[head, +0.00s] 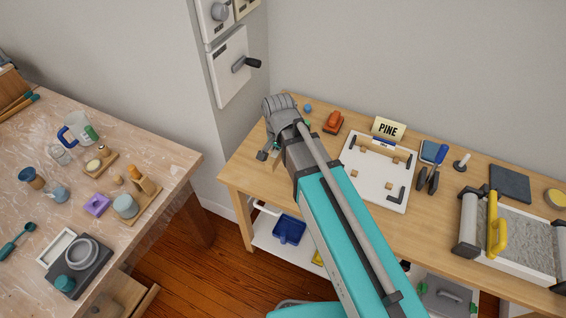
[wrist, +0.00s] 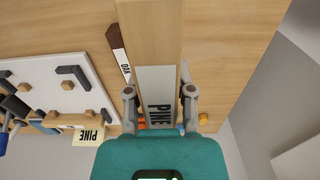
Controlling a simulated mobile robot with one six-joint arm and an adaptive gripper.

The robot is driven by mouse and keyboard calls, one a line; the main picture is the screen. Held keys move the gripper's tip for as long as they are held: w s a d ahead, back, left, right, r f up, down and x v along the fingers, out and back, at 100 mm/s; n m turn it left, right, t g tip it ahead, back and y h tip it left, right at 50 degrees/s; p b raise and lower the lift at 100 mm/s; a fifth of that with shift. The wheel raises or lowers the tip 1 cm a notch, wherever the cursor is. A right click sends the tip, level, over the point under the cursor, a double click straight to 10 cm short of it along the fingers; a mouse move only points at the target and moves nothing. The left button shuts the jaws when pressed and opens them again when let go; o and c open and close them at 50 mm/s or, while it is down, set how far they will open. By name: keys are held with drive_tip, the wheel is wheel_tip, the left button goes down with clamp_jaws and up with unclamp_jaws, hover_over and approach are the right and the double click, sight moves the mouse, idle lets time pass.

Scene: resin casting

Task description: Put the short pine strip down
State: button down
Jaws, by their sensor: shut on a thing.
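The pine strip (wrist: 150,40) is a pale wooden piece with a grey-white end marked PINE. In the wrist view it runs from the top edge down between the fingers of my gripper (wrist: 160,94), which is shut on it. Whether its underside touches the table cannot be told. In the head view my gripper (head: 265,152) is over the left end of the wooden workbench (head: 242,165), mostly behind my own arm; I cannot make out the strip there. A card reading PINE (head: 388,129) stands behind a white board (head: 378,192); it also shows in the wrist view (wrist: 89,134).
The white board holds small wooden blocks and black brackets. An orange tool (head: 333,122) and a blue ball (head: 308,108) sit near the back. Bare bench shows right of the strip in the wrist view.

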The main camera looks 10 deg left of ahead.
sight(261, 147)
drive_tip(key=w+a+f+b, duration=0.2)
drive_tip(key=w+f+b, duration=0.1)
drive_tip(key=w+a+f+b, duration=0.3)
drive_tip(key=w, duration=0.1)
drive_tip(key=w+a+f+b, duration=0.2)
drive_tip(key=w+f+b, duration=0.1)
drive_tip(key=shift+w+a, duration=0.35)
drive_tip(key=shift+w, duration=0.05)
drive_tip(key=shift+f, duration=0.1)
idle(0.4)
drive_tip(key=shift+w+a+f+b, duration=0.2)
drive_tip(key=shift+w+f+b, duration=0.1)
drive_tip(key=shift+f+b, duration=0.5)
drive_tip(key=shift+b, duration=0.1)
drive_tip(key=shift+f+b, duration=1.1)
drive_tip(key=shift+f, duration=0.2)
